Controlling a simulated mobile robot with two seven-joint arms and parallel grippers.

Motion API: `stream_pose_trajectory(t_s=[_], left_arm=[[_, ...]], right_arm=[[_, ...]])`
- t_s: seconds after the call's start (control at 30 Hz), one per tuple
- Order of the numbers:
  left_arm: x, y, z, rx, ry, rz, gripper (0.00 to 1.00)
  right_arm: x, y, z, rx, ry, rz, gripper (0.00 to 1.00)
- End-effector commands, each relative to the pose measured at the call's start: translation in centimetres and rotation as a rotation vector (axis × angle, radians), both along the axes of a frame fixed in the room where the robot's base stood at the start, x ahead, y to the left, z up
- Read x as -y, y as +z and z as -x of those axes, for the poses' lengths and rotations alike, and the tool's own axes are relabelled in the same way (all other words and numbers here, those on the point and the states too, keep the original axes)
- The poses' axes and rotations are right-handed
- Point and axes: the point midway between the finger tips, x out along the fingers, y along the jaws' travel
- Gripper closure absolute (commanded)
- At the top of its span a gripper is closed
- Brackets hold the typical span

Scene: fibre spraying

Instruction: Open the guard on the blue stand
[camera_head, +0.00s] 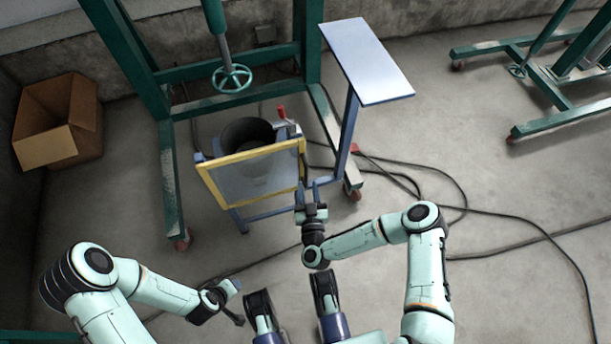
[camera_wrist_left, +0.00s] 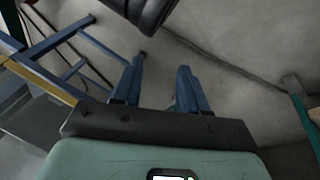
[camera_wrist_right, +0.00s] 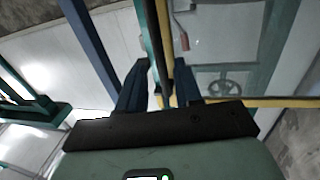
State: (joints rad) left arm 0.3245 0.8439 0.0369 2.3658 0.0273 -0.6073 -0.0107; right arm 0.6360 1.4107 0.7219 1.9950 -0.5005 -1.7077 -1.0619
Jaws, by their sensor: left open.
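The guard (camera_head: 255,172) is a see-through panel in a yellow frame on the front of the blue stand (camera_head: 250,219). It hangs before a dark round pot (camera_head: 247,135) and looks closed. My right gripper (camera_head: 308,184) is at the guard's right edge. In the right wrist view the yellow frame edge (camera_wrist_right: 165,45) runs between the fingers of that gripper (camera_wrist_right: 161,70); whether they press on it is unclear. My left gripper (camera_head: 236,302) is open and empty, low over the floor in front of the stand. Its fingers are apart in the left wrist view (camera_wrist_left: 162,65).
A white panel (camera_head: 367,60) on a blue post is right of the guard. A green frame (camera_head: 170,165) with a handwheel (camera_head: 232,78) surrounds the stand. Black cables (camera_head: 470,213) cross the floor at right. A cardboard box (camera_head: 62,120) is at left.

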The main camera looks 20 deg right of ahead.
Motion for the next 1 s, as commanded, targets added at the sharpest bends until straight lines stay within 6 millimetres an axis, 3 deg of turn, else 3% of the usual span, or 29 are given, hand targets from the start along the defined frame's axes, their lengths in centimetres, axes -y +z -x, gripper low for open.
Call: stream_pose_trajectory(t_s=[0.1,0.3,0.67,0.8,1.0], left_arm=[[-0.2,-1.6,1.4,-0.049,0.001,0.003,0.57],[-0.4,-2.7,2.8,-0.095,0.004,0.005,0.57],[-0.4,-2.9,3.2,-0.109,0.005,0.007,0.57],[-0.4,-2.9,3.2,-0.109,0.004,0.006,0.57],[-0.4,-2.9,3.2,-0.108,0.004,0.006,0.57]], right_arm=[[0.5,-0.2,-2.2,0.001,-0.003,0.002,0.66],[0.7,-0.1,-4.5,0.000,-0.001,0.001,0.66],[0.8,0.0,-5.0,-0.001,0.001,0.001,0.66],[0.8,0.0,-5.0,-0.001,0.001,0.001,1.00],[0.8,0.0,-5.0,-0.001,0.001,0.001,1.00]])
